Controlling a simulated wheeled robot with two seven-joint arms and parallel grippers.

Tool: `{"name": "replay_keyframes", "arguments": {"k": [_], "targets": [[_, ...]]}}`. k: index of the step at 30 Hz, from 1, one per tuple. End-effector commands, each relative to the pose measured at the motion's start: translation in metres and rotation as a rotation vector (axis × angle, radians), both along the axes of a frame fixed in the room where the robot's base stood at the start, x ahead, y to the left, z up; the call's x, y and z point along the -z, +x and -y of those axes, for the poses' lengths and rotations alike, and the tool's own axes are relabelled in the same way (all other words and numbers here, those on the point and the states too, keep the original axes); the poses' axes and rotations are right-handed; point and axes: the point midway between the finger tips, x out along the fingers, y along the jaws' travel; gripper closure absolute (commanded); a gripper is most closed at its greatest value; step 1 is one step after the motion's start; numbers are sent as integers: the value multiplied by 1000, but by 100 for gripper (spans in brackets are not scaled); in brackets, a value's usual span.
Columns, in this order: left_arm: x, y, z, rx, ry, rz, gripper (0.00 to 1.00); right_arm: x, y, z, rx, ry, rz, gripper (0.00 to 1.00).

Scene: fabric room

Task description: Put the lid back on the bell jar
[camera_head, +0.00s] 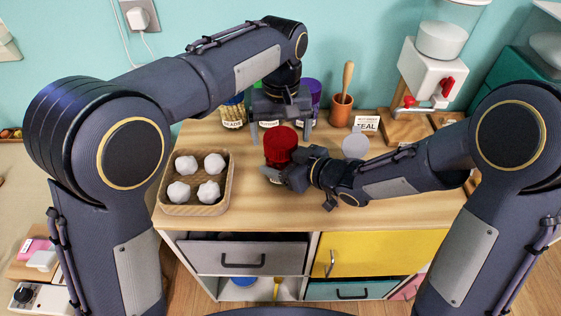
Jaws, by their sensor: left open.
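A deep red cylindrical piece (281,147) stands upright near the middle of the wooden counter. I cannot tell whether it is the jar itself or its lid on top. A small pale labelled part below it is mostly hidden by my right gripper. My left gripper (281,132) points down behind and above the red piece, its two fingers spread apart with nothing between them. My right gripper (284,176) comes in from the right, low against the front of the red piece. Its fingers overlap the jar's lower part, so its grip is unclear.
A grey disc (355,147) is right of the jar. A woven tray (196,209) with several white lumps is at the left. Labelled jars, including a glaze jar (233,113), and a mortar with pestle (341,110) line the back. A dispenser (432,75) stands back right. The front counter is clear.

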Motion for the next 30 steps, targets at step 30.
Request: {"name": "replay_keyframes", "arguments": {"k": [30], "targets": [[-48,1,0,-2,-2,4,0,0,0,0,0,0,0,92]]}}
